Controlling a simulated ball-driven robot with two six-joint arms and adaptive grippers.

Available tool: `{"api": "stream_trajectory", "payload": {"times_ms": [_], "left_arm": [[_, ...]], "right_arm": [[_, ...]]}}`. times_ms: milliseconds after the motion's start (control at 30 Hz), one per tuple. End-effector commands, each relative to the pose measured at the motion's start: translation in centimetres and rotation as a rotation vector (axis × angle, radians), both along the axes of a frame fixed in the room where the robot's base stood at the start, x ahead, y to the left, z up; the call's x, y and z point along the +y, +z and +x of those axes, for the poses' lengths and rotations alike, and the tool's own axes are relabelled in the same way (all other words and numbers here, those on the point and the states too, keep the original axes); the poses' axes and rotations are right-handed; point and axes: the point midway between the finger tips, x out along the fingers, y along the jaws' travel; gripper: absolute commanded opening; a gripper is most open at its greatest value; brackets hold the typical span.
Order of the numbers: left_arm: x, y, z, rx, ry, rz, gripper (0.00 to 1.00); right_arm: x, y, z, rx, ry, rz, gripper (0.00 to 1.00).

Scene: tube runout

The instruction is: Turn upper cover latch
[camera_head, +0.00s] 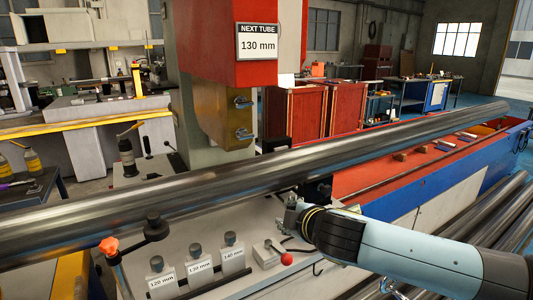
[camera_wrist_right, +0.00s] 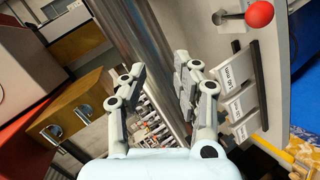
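The brass-coloured cover (camera_head: 224,118) sits under the red machine head, with two metal latches on its right side. The upper cover latch (camera_head: 243,102) is directly above the lower latch (camera_head: 244,134). In the right wrist view, the cover (camera_wrist_right: 70,108) is at the left; the latch nearer the red head (camera_wrist_right: 50,132) appears to be the upper one, beside the other latch (camera_wrist_right: 83,112). My right gripper (camera_head: 291,208) is below and right of the cover, near the long steel tube. In its wrist view the fingers (camera_wrist_right: 160,75) are open and empty. My left gripper is out of view.
The long steel tube (camera_head: 250,175) crosses diagonally in front of the machine. Labelled gauge blocks (camera_head: 200,267) and a red-knobbed lever (camera_head: 287,258) are on the grey panel below. A sign (camera_head: 259,42) reads "NEXT TUBE 130 mm". More tubes lie at the lower right.

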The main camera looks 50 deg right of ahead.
Motion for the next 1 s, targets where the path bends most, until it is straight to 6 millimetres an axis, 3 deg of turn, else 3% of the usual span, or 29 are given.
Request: {"api": "stream_trajectory", "payload": {"times_ms": [33,200,300,400,500,667,1000], "left_arm": [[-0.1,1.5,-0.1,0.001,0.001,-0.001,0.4],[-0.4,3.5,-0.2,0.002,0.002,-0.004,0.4],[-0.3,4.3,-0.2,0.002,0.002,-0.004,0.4],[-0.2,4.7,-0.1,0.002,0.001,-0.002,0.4],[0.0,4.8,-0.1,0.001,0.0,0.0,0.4],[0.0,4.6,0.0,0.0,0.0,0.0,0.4],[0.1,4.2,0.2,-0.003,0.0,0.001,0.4]], "right_arm": [[-0.2,4.5,1.3,-0.048,0.045,-0.073,0.3],[0.3,15.0,4.1,-0.181,0.176,-0.303,0.3],[1.0,19.1,4.8,-0.235,0.23,-0.399,0.3],[1.6,21.5,5.2,-0.268,0.262,-0.458,0.3],[1.8,22.5,5.5,-0.283,0.275,-0.484,0.3],[1.5,22.5,6.4,-0.286,0.276,-0.488,0.3],[0.3,22.5,10.1,-0.287,0.274,-0.484,0.3]]}}
